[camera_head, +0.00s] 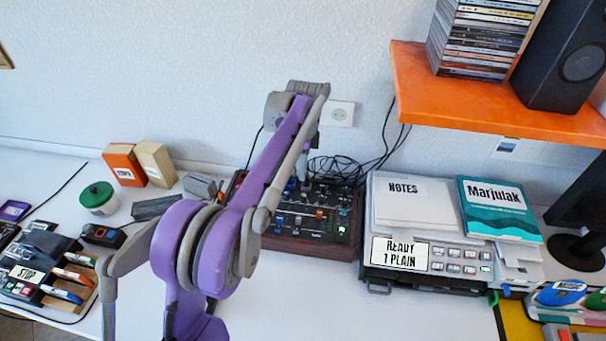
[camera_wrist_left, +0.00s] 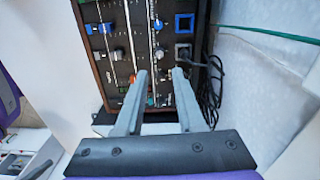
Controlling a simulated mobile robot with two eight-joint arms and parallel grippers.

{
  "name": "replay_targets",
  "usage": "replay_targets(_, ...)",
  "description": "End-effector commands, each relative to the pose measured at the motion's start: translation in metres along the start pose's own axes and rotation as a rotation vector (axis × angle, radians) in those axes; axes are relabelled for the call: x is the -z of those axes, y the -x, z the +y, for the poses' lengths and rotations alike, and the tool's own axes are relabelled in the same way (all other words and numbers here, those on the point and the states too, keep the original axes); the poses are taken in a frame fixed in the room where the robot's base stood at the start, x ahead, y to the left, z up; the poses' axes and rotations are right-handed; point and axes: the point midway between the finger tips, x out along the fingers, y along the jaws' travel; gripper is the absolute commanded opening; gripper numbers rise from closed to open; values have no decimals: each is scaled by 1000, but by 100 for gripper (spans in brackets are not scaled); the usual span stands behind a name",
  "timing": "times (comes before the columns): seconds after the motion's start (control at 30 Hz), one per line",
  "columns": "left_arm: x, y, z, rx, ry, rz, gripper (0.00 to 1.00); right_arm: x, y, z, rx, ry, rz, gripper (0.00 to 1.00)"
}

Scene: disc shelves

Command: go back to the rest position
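My left gripper (camera_wrist_left: 160,76) shows in the left wrist view with its two grey fingers apart. Nothing shows between them except the dark panel of the mixer (camera_wrist_left: 120,50) beyond. In the head view my purple and grey left arm rises through the middle and bends over near the wall. The arm covers part of the mixer (camera_head: 318,216), a wood-sided box with knobs and sliders. My left fingers cannot be made out clearly there. My right gripper is in neither view.
A printer (camera_head: 384,272) with notes and a teal book (camera_head: 497,208) stands right of the mixer. An orange shelf (camera_head: 470,106) holding discs and a speaker (camera_head: 563,62) juts out above. The front middle table is bare.

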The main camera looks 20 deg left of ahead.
Motion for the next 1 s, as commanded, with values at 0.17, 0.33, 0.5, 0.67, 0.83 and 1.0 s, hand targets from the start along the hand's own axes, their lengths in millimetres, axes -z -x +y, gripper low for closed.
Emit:
replay_targets(0.17, 0, 2, 0, 0, 0, 0, 38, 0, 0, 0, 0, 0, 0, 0)
replay_targets(0.33, 0, 2, 0, 0, 0, 0, 38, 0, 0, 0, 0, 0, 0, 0)
replay_targets(0.5, 0, 2, 1, 1, 3, 0, 38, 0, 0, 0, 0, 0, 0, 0)
replay_targets(0.67, 4, 14, 16, 26, 68, 5, 38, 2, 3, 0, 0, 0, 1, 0)
replay_targets(0.83, 9, 34, 56, 86, 240, 27, 38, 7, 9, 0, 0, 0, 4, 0)
replay_targets(1.0, 12, 46, 105, 148, 433, 67, 38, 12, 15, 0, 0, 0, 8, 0)
